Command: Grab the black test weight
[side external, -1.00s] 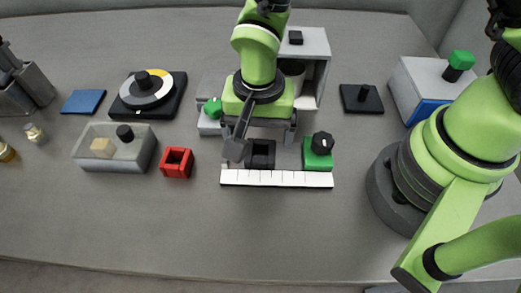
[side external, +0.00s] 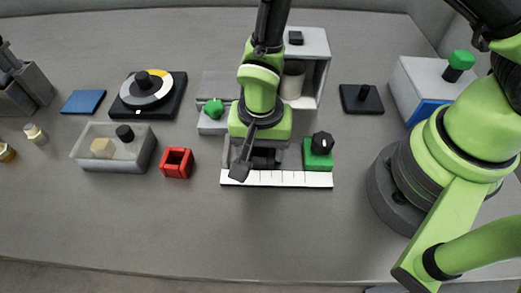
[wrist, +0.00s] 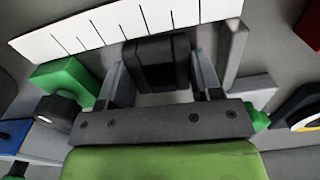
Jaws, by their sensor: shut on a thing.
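The black test weight (wrist: 162,62), a dark block with a band across its middle, is between the two fingers of my gripper (wrist: 160,78) in the wrist view. The fingers are shut on its sides. In the side view my gripper (side external: 258,152) is low over the table, and the test weight (side external: 265,158) is mostly hidden beneath it. The weight is just behind the white marked strip (side external: 300,179). I cannot tell whether it still touches the surface below.
A green block with a black knob (side external: 318,152) stands close on the right. A red open cube (side external: 176,162) and a grey tray (side external: 90,161) are to the left. A grey shelf unit (side external: 317,45) stands behind. The table in front of the strip is clear.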

